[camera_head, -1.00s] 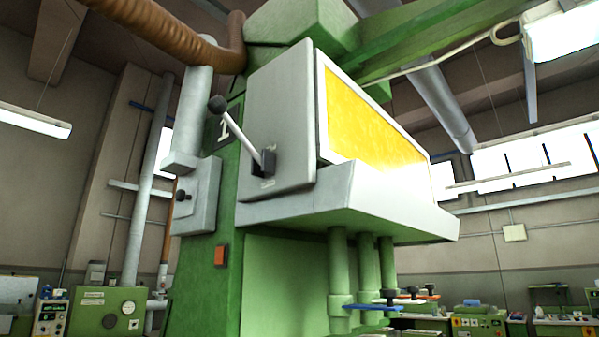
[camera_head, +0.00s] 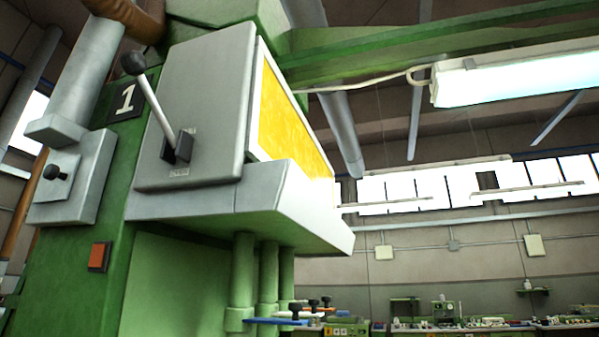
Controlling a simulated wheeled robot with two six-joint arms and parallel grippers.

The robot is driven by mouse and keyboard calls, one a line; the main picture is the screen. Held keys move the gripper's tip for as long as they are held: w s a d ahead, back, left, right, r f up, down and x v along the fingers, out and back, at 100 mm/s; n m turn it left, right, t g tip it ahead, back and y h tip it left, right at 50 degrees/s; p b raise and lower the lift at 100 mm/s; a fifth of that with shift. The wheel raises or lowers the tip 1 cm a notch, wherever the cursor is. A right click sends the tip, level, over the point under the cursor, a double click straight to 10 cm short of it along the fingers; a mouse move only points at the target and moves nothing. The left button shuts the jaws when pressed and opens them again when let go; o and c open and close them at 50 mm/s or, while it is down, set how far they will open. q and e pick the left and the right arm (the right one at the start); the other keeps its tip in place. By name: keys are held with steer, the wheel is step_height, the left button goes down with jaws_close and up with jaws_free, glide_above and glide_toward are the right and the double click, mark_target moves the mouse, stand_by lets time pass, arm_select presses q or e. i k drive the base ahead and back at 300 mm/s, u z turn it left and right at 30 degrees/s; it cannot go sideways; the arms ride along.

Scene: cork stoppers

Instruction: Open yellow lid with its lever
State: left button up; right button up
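The yellow lid (camera_head: 291,118) is a yellow panel in a pale frame on the front of the green machine's head. It looks closed and is seen at a steep angle. The lever (camera_head: 155,108) is a metal rod with a black ball knob (camera_head: 133,63), coming out of a dark slot on the grey side plate (camera_head: 211,85). It leans up and to the left. Neither of my grippers shows in this view, and nothing touches the lever.
The green machine (camera_head: 172,283) fills the left side, with a "1" plate (camera_head: 125,101), an orange-red button (camera_head: 99,256) and a grey box with a black knob (camera_head: 56,173). A lit lamp (camera_head: 515,83) hangs upper right. Workbenches (camera_head: 455,326) stand along the far wall.

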mark_target(133, 62)
steer(key=z, duration=1.15)
steer(key=k, duration=0.5)
steer(key=u, duration=1.65)
